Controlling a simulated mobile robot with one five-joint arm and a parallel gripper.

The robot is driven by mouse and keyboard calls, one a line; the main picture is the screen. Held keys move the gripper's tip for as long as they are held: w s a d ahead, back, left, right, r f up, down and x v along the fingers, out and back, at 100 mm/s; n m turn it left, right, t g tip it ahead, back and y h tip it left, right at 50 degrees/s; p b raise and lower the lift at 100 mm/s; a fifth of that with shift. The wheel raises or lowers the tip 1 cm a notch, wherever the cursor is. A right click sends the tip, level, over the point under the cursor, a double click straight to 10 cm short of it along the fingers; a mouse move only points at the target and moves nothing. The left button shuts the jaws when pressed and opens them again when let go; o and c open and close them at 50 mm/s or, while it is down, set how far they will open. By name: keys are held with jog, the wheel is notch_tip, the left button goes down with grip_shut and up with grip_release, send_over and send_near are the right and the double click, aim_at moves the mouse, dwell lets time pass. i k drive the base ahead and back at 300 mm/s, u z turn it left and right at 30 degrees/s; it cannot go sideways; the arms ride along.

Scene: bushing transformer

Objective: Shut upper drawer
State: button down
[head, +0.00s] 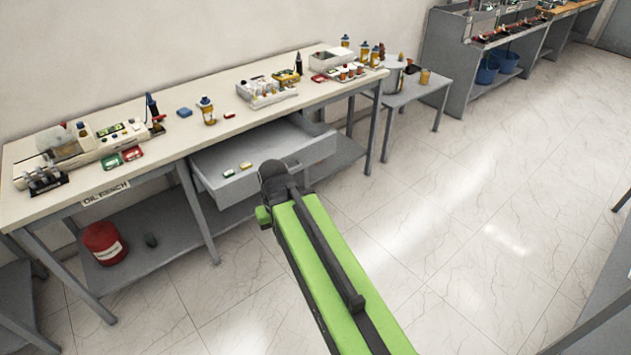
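A grey drawer (289,142) under the workbench top stands pulled open toward the floor side. A small yellow item (246,166) and a small green item (229,173) lie in it. My green and black arm reaches from the bottom of the view toward the drawer's front. The far end of my arm covers part of the drawer's front panel. My gripper's fingers are hidden behind the arm, so I cannot tell whether they touch the drawer or what state they are in.
The long workbench (180,137) carries bottles, a white tray (267,95) and a device at left. Its lower shelf (180,230) holds a red canister (104,243). A small side table (415,92) stands at right. The tiled floor (480,200) at right is clear.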

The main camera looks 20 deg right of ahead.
aim_at(292, 139)
jog(key=u, duration=0.5)
jog(key=i, duration=1.25)
jog(key=u, duration=0.1)
